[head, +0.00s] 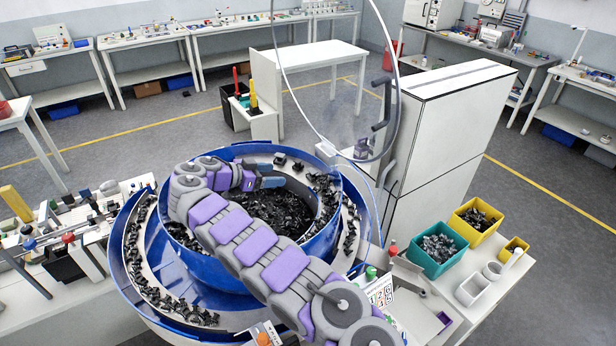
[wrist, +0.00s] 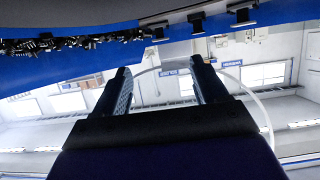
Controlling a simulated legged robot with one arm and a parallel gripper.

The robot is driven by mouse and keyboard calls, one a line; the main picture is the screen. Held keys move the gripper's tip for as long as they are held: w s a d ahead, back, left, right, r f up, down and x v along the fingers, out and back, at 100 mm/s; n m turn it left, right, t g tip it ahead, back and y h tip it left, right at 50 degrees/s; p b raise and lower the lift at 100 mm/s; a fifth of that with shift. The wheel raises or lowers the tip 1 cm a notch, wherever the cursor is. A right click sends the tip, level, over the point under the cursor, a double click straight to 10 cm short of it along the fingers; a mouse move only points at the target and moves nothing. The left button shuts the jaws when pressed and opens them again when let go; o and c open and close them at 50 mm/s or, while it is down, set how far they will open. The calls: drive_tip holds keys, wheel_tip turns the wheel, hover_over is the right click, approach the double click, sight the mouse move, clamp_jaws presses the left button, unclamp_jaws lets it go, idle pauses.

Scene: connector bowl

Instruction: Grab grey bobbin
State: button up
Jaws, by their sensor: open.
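I cannot make out a grey bobbin for certain in either view. Many small dark parts (head: 262,208) lie heaped inside the blue bowl (head: 340,207), too small to tell apart. My gripper (head: 272,182) is over the bowl's inside, near its far wall. In the wrist view my gripper (wrist: 160,72) shows two dark fingers spread apart with nothing between them. Several dark parts (wrist: 196,23) sit along the blue rim beyond the fingertips, apart from them.
Dark parts also line the outer track (head: 150,275). A white cabinet (head: 440,130) stands right of the bowl. A teal bin (head: 436,262) and a yellow bin (head: 476,235) stand at the right. A cluttered bench (head: 50,295) is at the left.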

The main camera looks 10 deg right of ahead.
approach(312, 171)
drive_tip(key=x, duration=0.2)
drive_tip(key=s+x, duration=0.1)
drive_tip(key=x, duration=0.1)
drive_tip(key=shift+d+f, duration=0.2)
drive_tip(key=shift+d, duration=0.25)
drive_tip(key=shift+w+d+f, duration=0.1)
drive_tip(key=shift+w+d, duration=0.1)
drive_tip(key=shift+d, duration=0.05)
drive_tip(key=shift+w+a+f, duration=0.1)
drive_tip(key=shift+a+f, duration=0.05)
drive_tip(key=shift+a, duration=0.35)
drive_tip(key=shift+w+f, duration=0.15)
drive_tip(key=shift+w, duration=0.05)
drive_tip(key=x, duration=0.5)
drive_tip(key=shift+w+d, duration=0.1)
drive_tip(key=shift+w, duration=0.05)
drive_tip(key=shift+d, duration=0.4)
drive_tip(key=shift+a, duration=1.1)
drive_tip(key=c, duration=0.7)
drive_tip(key=shift+d, duration=0.7)
drive_tip(key=c, duration=0.4)
drive_tip(key=shift+d, duration=0.15)
clamp_jaws()
